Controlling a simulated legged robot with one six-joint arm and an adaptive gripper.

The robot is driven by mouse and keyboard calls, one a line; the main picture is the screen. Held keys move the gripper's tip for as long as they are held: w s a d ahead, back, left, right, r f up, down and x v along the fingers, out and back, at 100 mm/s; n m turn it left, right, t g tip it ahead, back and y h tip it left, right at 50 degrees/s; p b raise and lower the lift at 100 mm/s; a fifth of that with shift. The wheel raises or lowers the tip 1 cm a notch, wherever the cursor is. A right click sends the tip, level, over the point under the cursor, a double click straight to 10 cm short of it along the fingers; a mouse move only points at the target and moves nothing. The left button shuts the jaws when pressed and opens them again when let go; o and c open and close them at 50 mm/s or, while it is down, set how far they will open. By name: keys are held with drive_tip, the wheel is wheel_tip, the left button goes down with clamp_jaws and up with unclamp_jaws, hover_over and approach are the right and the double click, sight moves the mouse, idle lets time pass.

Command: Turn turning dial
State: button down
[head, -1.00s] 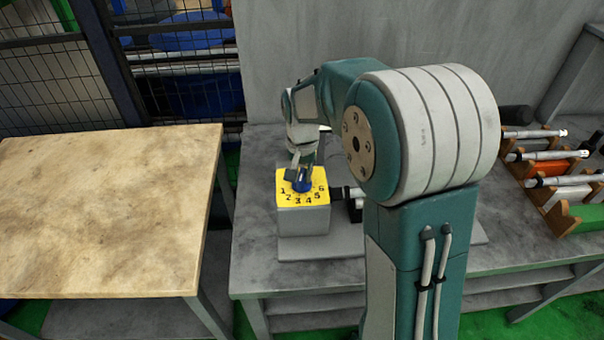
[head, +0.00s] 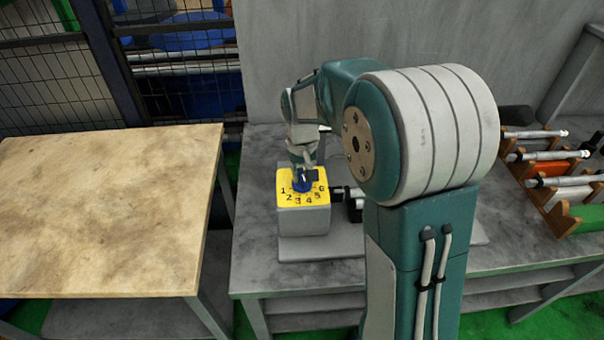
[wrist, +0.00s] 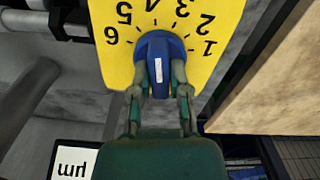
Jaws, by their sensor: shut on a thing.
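The turning dial is a blue knob with a white line (wrist: 157,62), on a yellow plate (wrist: 218,15) numbered 1 to 6. In the head view the dial (head: 302,184) sits on top of a grey box. My gripper (wrist: 162,76) is shut on the dial, one finger on each side of it in the wrist view. In the wrist view the white line runs nearly up and down, its upper end toward the side of 3 and 4. In the head view my gripper (head: 304,176) comes from above and hides part of the dial and plate.
The grey box (head: 303,221) stands on a grey workbench (head: 255,270). A wooden-topped table (head: 105,210) is close on the left. Racks with metal shafts (head: 560,175) stand on the right. A grey wall (head: 290,45) rises behind the bench.

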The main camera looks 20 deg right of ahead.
sight(301, 173)
drive_tip(key=shift+s+f+n, duration=0.1)
drive_tip(key=shift+f+n, duration=0.05)
drive_tip(key=shift+n, duration=0.25)
drive_tip(key=c, duration=0.6)
unclamp_jaws()
drive_tip(key=shift+r, duration=0.35)
wheel_tip(301, 173, up, 11)
drive_tip(key=shift+r, duration=0.15)
drive_tip(key=shift+a, duration=0.1)
